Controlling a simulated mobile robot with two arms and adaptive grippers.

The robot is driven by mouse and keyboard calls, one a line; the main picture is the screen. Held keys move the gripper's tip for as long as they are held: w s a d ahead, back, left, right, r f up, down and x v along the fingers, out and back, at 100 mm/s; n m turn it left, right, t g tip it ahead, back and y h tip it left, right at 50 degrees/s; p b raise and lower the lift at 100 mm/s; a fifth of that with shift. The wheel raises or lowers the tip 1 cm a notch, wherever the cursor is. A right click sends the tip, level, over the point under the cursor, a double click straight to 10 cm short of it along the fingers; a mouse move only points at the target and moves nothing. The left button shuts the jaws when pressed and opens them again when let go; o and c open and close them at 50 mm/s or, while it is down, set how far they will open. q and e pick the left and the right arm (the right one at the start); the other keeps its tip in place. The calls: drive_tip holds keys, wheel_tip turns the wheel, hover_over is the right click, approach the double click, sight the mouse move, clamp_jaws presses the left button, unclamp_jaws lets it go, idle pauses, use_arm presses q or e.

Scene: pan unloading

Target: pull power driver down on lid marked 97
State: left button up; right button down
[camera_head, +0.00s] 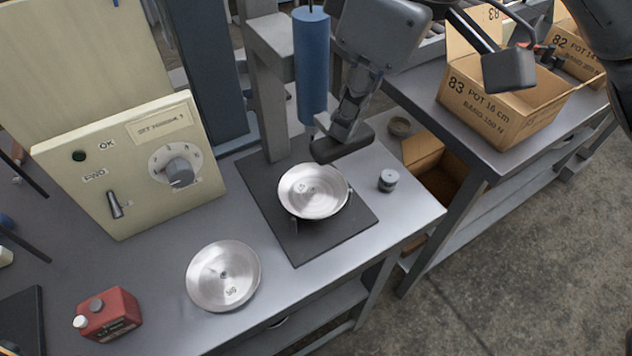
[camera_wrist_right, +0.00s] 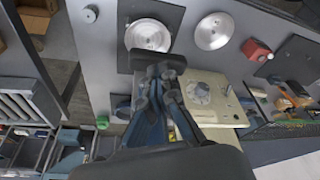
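The blue power driver (camera_head: 311,65) hangs upright above a dark mat, its thin tip pointing down. Below it a round metal lid (camera_head: 313,188) sits on a dark support; its mark is too small to read. It also shows in the right wrist view (camera_wrist_right: 147,32). A second metal lid (camera_head: 222,272) lies flat on the table, with a small mark I cannot read surely. My right gripper (camera_head: 342,143) is beside the driver's tip, above the far edge of the first lid. Its dark pads look together with nothing between them (camera_wrist_right: 157,60).
A cream control panel (camera_head: 130,165) with a dial stands at left. A red container (camera_head: 108,313) is at front left. A small grey knobbed piece (camera_head: 388,179) stands right of the mat (camera_head: 318,243). Cardboard boxes (camera_head: 500,105) occupy the right table. The front right table corner is clear.

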wheel_tip(320, 180, up, 16)
drive_tip(key=p, duration=1.1)
drive_tip(key=shift+p, duration=0.35)
